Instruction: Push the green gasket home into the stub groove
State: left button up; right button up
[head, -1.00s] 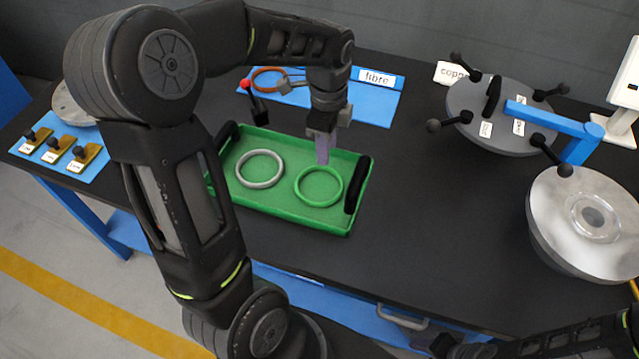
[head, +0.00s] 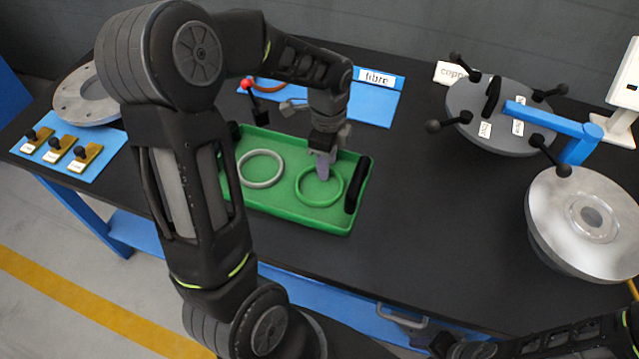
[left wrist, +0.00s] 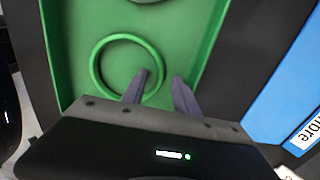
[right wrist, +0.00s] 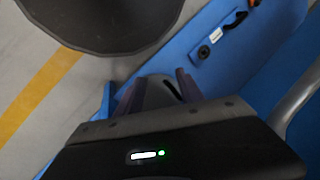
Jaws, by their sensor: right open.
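The green gasket (head: 317,206) is a thin ring lying flat in the right half of a green tray (head: 290,214). My left gripper (head: 323,174) is over the gasket's far side, pointing down. In the left wrist view its open fingers (left wrist: 160,80) straddle the rim of the gasket (left wrist: 94,68), one inside the ring and one outside; contact is unclear. The silver flanged shell (head: 560,205) stands at the right with a round stub (head: 594,221) on top; its groove is too small to make out. My right gripper (right wrist: 155,88) is open and empty, low by the table's front.
A grey-white ring (head: 261,183) lies left of the gasket in the tray. The tray has black end handles. A grey lid (head: 475,122) with black knobs and a blue arm (head: 550,119) stands behind the shell. Clear black tabletop (head: 430,220) lies between tray and shell.

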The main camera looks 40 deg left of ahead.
pick_arm(q)
jog(key=shift+c, duration=0.5)
grip_shut()
